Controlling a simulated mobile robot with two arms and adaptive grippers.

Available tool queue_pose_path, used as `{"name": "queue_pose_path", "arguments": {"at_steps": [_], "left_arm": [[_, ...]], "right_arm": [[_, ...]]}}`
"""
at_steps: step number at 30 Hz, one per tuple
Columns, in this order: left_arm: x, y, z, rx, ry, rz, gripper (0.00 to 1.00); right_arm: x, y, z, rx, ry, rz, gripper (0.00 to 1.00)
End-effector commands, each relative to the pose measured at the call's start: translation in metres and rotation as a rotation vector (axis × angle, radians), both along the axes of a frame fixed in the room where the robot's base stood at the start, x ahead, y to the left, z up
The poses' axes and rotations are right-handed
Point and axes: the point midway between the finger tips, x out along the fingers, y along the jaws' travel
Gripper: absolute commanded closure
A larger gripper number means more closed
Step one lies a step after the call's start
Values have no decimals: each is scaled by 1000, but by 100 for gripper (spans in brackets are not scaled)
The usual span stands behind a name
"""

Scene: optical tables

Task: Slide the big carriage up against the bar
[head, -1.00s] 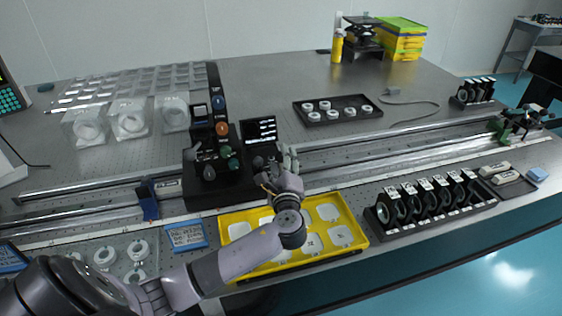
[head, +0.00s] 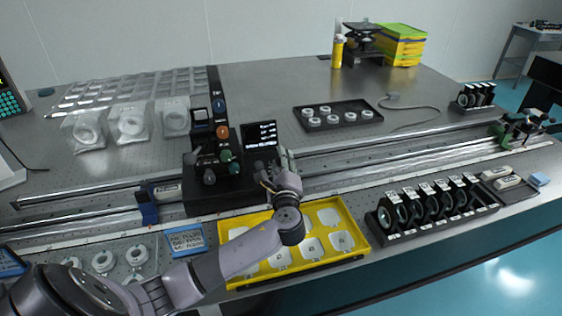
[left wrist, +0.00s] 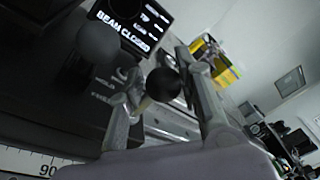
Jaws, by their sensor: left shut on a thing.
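The big carriage (head: 228,190) is a black block with coloured knobs and a small screen, sitting on the rails left of centre. A blue upright piece (head: 147,204) across the rail, which looks like the bar, stands to its left, with a short gap between them. My left gripper (head: 282,160) is at the carriage's right side. In the left wrist view my left gripper (left wrist: 155,88) is shut on a dark round knob (left wrist: 163,85) beside the carriage's screen (left wrist: 133,20), which reads "BEAM CLOSED". The fingers' exact contact is partly hidden. My right gripper is not in view.
A yellow tray (head: 227,222) lies in front of the rails under my forearm. A black rack of round optics (head: 386,232) stands right of it.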

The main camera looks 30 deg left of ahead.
Motion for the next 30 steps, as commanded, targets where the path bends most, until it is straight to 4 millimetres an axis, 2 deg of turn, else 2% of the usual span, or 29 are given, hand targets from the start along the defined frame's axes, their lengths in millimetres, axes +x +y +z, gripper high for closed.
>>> {"name": "queue_pose_path", "arguments": {"at_steps": [7, 29, 30], "left_arm": [[1, -2, 3, -2, -7, -6, 100], [6, -6, 4, -4, -11, -6, 100], [6, -6, 4, -4, -11, -6, 67]], "right_arm": [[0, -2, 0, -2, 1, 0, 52], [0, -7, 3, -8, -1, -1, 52], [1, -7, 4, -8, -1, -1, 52]]}}
